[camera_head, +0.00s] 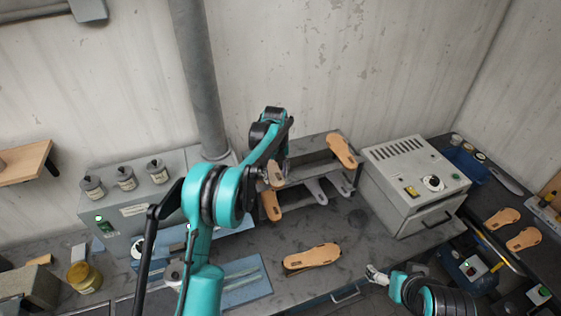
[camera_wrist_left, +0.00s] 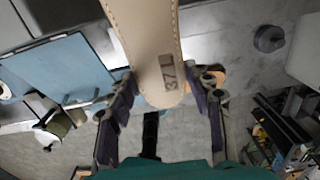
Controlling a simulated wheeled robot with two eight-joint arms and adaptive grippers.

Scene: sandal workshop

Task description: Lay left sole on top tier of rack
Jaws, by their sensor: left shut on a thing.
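My left gripper (camera_head: 276,158) is shut on a pale tan sole (camera_head: 275,174), at the left end of the metal rack (camera_head: 312,168). In the left wrist view the sole (camera_wrist_left: 152,45), marked "37 L", runs up between the fingers (camera_wrist_left: 163,95). Whether it touches the rack cannot be told. Another tan sole (camera_head: 341,151) lies at the right end of the top tier. An orange-tan piece (camera_head: 271,206) shows low at the rack's left side, below the held sole. My right gripper (camera_head: 375,275) is low over the bench front; its jaw state is unclear.
A sandal-shaped piece (camera_head: 312,257) lies on the bench before the rack. Grey forms (camera_head: 317,191) stand on the lower tier. A grey oven-like box (camera_head: 415,185) stands close to the right. A grey machine with bottles (camera_head: 125,180) and a blue mat (camera_head: 245,284) are at left.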

